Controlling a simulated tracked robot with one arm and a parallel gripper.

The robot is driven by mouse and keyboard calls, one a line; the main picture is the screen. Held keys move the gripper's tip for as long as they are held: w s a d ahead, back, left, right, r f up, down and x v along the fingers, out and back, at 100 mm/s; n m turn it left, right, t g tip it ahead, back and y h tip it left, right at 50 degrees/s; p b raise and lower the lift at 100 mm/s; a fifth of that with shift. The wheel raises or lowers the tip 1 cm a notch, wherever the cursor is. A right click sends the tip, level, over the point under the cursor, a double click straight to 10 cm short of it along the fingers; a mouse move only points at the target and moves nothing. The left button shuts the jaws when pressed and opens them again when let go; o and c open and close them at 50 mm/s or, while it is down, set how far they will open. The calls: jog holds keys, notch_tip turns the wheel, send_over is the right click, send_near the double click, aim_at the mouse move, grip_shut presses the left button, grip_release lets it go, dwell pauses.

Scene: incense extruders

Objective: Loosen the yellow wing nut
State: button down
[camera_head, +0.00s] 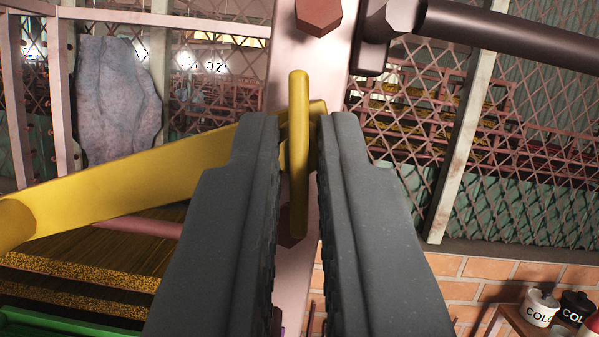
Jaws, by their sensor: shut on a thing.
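The yellow wing nut (298,100) stands upright, seen nearly edge-on, in front of a pale pinkish metal post. My gripper (300,122) has its two dark grey fingers on either side of it and is shut on it. The top of the wing nut shows above the fingertips and its lower end shows between the fingers. A yellow bar (130,185) runs from behind the wing nut down to the left, partly hidden by my left finger. How the bar joins the wing nut is hidden.
The post (290,65) carries a reddish hex bolt head (318,14) above the wing nut. A dark pipe (510,40) juts right near the top. Wire mesh fencing (520,170) stands behind. A grey stone-like slab (118,100) is at left; labelled pots (540,307) are at lower right.

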jog(key=c, duration=1.5)
grip_release()
jog(key=shift+w, duration=0.2)
jog(key=shift+s, duration=0.1)
jog(key=b+v, duration=0.5)
jog(key=v, duration=0.8)
jog(key=shift+s+f, duration=0.25)
jog(key=shift+s, duration=0.1)
jog(key=shift+w, duration=0.1)
